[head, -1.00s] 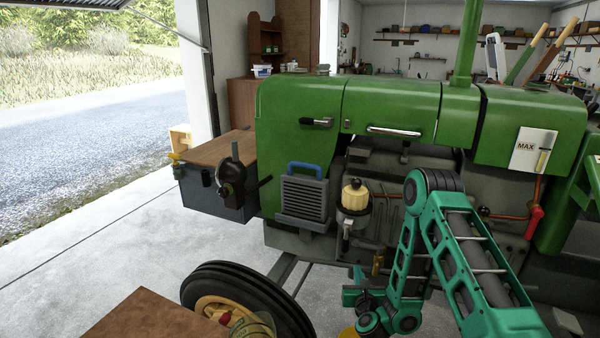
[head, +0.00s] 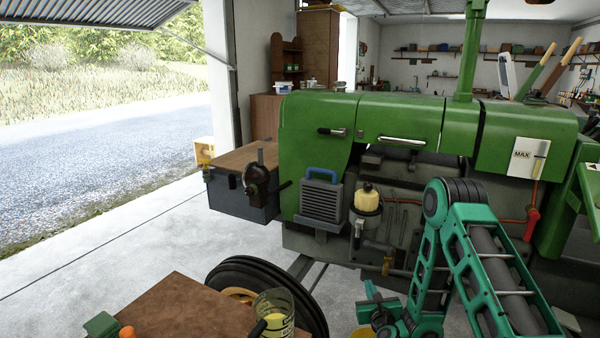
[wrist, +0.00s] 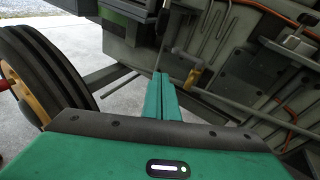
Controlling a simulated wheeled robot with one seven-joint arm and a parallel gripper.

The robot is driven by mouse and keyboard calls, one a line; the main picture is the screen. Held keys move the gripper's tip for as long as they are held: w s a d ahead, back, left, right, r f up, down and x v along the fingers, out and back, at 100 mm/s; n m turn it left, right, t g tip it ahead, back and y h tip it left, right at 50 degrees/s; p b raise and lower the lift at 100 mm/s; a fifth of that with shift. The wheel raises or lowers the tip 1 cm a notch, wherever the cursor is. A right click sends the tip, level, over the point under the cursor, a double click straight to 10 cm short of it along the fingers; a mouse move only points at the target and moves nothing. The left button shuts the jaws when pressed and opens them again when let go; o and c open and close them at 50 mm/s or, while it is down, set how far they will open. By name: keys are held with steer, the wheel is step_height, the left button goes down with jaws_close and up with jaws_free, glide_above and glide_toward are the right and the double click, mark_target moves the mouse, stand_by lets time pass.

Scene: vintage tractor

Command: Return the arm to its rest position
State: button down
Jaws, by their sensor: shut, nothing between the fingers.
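My green arm bends in front of the tractor at the right of the head view. My gripper (head: 372,290) is low beside the tractor's engine side, left of the arm's lower joint. In the wrist view my gripper (wrist: 161,76) shows two green fingers pressed together, with nothing between them. The green tractor (head: 400,120) fills the middle and right of the head view. The fingers point past the underside of its body, and I see no contact.
A front wheel (head: 290,290) stands left of my gripper, also in the wrist view (wrist: 45,65). A filter bowl (head: 366,199) and grille (head: 321,200) sit on the tractor. Concrete floor is open at left.

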step_height(320, 180, up, 9)
steer(key=a+n+g+y, duration=0.15)
steer(key=n+y, duration=0.25)
steer(key=n, duration=0.7)
steer(key=s+d+r+n+g+h, duration=0.1)
steer(key=s+d+r+n+g, duration=0.4)
steer(key=s+d+n, duration=0.3)
steer(key=s+d+r+n+g+h, duration=0.25)
steer(key=s+d+r, duration=0.2)
steer(key=s, duration=0.35)
steer(key=s+d+r+n+g+h, duration=0.1)
steer(key=s+d+r+n+g, duration=0.25)
steer(key=s, duration=0.55)
steer(key=s+d+r+n+g, duration=0.1)
steer(key=s+r, duration=0.1)
steer(key=s, duration=0.9)
steer(key=s+d+r+n+g, duration=0.2)
steer(key=s, duration=0.9)
steer(key=shift+s+d+r+y, duration=0.15)
steer(key=shift+s+r+y, duration=0.15)
steer(key=shift+y, duration=0.15)
